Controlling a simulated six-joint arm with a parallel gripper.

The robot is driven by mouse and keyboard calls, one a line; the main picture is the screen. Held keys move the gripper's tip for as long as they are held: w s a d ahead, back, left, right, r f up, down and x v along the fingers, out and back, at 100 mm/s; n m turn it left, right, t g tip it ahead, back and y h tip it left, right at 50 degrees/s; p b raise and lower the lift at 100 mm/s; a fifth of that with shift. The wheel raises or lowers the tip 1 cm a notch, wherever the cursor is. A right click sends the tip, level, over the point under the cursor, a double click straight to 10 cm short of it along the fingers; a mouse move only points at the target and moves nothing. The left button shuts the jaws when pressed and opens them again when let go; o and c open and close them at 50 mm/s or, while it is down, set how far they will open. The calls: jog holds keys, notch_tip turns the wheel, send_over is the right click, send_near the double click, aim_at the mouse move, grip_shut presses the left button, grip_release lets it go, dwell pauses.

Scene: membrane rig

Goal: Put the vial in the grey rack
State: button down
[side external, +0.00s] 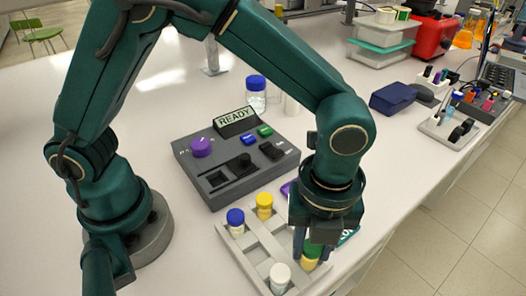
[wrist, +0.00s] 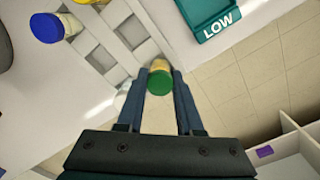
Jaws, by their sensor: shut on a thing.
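A vial with a green cap and yellowish body (side external: 310,262) is between the fingers of my gripper (side external: 313,248), which is shut on it. In the wrist view the green cap (wrist: 160,84) shows between both fingertips. The pale grey rack (side external: 247,262) lies beneath and to the left of my gripper. The held vial is at the rack's right side; I cannot tell whether its base is in a slot or above it. The rack holds a blue-capped vial (side external: 236,219), a yellow-capped vial (side external: 264,204) and a white-capped vial (side external: 280,274).
A dark grey device (side external: 222,180) with a READY sign and a purple knob stands behind the rack. A teal LOW sign (wrist: 210,17) is close to the rack. A clear blue-capped bottle (side external: 256,98) stands behind the device. The bench edge is to the right.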

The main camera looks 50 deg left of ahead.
jog(key=shift+f, duration=0.35)
dwell(0.6)
jog(key=shift+c, duration=1.8)
grip_release()
jog(key=shift+r, duration=3)
